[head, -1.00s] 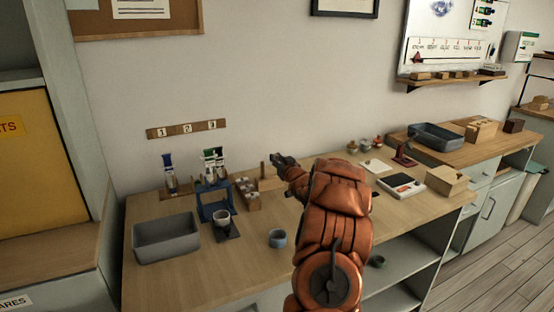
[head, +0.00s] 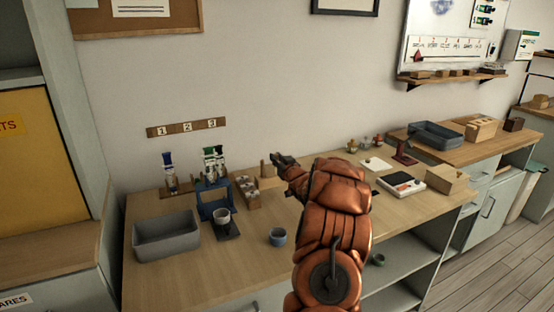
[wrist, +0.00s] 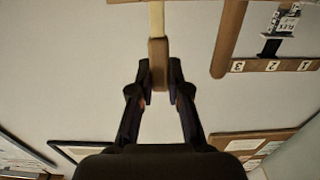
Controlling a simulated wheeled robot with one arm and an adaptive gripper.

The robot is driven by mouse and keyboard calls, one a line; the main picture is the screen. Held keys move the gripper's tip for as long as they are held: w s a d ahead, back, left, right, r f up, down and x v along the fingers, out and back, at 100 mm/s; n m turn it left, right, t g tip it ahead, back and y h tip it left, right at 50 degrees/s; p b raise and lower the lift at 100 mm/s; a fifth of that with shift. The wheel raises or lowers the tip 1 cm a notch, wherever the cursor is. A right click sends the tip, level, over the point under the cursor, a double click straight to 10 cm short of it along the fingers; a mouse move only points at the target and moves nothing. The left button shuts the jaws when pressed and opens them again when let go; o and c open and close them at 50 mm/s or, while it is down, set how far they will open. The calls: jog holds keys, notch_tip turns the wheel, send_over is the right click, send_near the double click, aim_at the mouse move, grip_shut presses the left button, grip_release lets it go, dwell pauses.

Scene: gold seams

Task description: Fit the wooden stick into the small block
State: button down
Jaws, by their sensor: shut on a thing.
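My gripper (head: 275,159) is at the back of the workbench, its fingers pointing toward the wall. In the wrist view my gripper (wrist: 158,78) is shut on the brown end of the wooden stick (wrist: 158,62), and a narrower pale length (wrist: 157,18) runs on to the top edge. In the head view a short upright wooden piece (head: 263,169) shows just left of the fingertips, above a pale wooden block (head: 270,183) on the bench. I cannot tell whether the stick touches this block; the arm hides part of this area.
The bench's front left is clear.

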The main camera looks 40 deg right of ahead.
jog(key=c, duration=1.1)
grip_release()
jog(key=shift+o, duration=0.2)
jog(key=shift+s, duration=0.15)
jog(key=b+v, duration=0.1)
jog(key=v, duration=0.3)
jog(key=shift+s+a, duration=0.15)
jog(key=shift+s, duration=0.2)
jog(key=v, duration=1.2)
